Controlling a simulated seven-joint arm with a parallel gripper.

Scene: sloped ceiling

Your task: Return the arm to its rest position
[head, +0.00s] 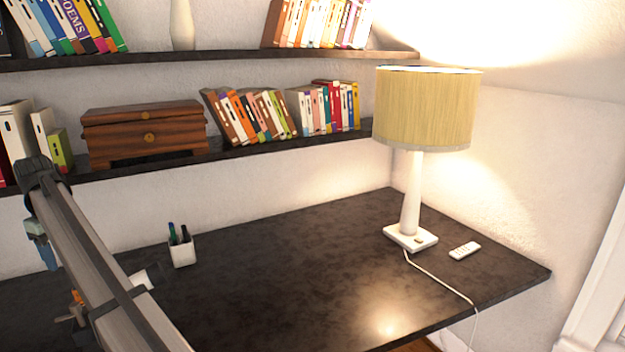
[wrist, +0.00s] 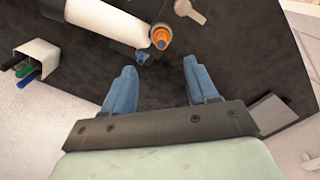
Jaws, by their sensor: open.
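My gripper (wrist: 160,74) has two blue fingers standing well apart, with nothing between them. The dark tabletop shows beyond them in the wrist view. In the head view, my gripper (head: 47,257) is at the left, partly hidden behind my long grey arm link. Its blue fingers point downward there. My arm crosses the lower left of the head view and hides part of the desk.
The dark desk (head: 290,265) holds a white pen cup (head: 182,254), a lamp (head: 410,195) with a cord, and a white remote (head: 465,250). Shelves above hold books and a wooden box (head: 145,133). The desk's middle is clear. The pen cup (wrist: 37,60) also shows in the wrist view.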

